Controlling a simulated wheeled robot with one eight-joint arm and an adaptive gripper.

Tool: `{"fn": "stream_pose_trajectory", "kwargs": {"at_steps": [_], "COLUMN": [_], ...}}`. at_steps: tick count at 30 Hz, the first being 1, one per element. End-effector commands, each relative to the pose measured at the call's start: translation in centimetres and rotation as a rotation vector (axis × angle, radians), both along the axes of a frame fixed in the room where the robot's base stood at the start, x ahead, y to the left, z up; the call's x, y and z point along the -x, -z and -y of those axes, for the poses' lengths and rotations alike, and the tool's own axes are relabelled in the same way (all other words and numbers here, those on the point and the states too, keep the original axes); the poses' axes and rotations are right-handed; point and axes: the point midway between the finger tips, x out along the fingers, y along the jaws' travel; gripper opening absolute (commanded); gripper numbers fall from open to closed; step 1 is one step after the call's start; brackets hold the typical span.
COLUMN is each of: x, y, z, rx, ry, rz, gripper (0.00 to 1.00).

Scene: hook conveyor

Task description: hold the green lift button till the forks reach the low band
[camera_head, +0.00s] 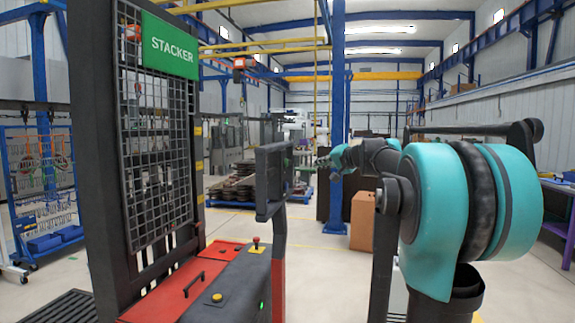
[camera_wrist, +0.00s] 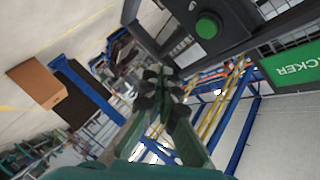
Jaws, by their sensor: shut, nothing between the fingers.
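The green lift button (camera_wrist: 207,27) is a round button on a dark grey panel, near the top of the wrist view. In the head view the black control panel (camera_head: 270,180) stands on a red and black post of the stacker, and its button face is hidden. My gripper (camera_wrist: 158,88) is shut and empty, below and left of the button and apart from it. In the head view my gripper (camera_head: 323,161) is small, just right of the panel. The stacker's mast (camera_head: 95,150) carries a green STACKER sign (camera_head: 170,47). I cannot make out the forks or the low band.
The stacker's red and black body (camera_head: 215,285) has a red knob (camera_head: 256,241) and a yellow knob (camera_head: 217,297) on top. A blue column (camera_head: 337,110) and a brown box (camera_head: 362,220) stand behind. Open floor (camera_head: 325,285) lies between the stacker and my arm.

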Motion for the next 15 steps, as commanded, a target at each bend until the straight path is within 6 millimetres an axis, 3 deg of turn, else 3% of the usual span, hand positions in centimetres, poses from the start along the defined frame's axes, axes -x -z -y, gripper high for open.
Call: {"fn": "stream_pose_trajectory", "kwargs": {"at_steps": [15], "x": [-2.0], "y": [0.0], "z": [-6.2], "rx": [0.001], "ry": [-0.003], "rz": [-0.001], "gripper": [0.00]}}
